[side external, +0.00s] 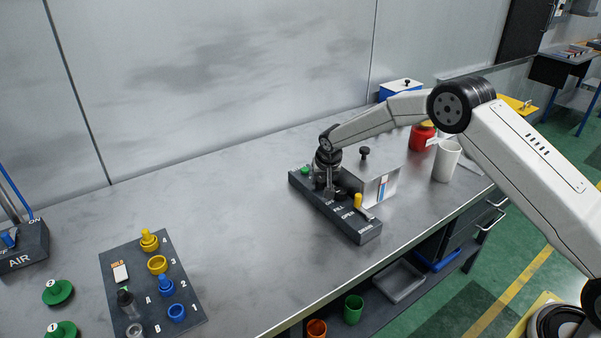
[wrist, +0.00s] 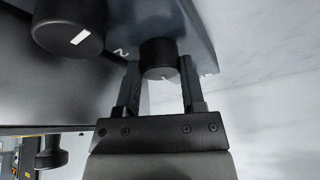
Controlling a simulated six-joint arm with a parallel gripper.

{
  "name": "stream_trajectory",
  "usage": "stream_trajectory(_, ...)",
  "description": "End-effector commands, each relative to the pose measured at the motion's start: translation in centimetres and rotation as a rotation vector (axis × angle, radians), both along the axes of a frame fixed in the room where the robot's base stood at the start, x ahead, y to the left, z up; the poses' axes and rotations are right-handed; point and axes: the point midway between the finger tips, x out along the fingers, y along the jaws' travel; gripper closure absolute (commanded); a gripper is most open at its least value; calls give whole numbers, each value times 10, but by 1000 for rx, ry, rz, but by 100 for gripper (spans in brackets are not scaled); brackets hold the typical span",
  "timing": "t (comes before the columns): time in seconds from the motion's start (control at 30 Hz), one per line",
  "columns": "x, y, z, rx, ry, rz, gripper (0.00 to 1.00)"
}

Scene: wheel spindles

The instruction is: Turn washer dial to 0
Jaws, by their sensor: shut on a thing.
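My gripper (side external: 325,187) points down over the far part of the dark control panel (side external: 368,236). In the wrist view, my gripper (wrist: 160,88) has one finger on each side of a small black dial (wrist: 160,54) and is shut on it. The dial has a pale mark near its lower edge. A white "2" is printed on the plate to its left, and a partly cut-off mark shows to its right. A larger black knob (wrist: 68,24) with a white bar is at the upper left. In the side view my fingers hide the dial.
A green button (side external: 305,171) and a yellow-handled lever (side external: 358,201) are on the panel. A white cup (side external: 446,160) and red container (side external: 422,137) are behind. The table's middle is clear.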

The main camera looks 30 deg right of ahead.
Motion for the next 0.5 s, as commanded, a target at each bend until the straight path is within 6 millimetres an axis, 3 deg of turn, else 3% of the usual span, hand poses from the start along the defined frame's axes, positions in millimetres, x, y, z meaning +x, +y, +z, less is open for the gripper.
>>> stream_trajectory(0.5,0,-1,0,1,0,223,100)
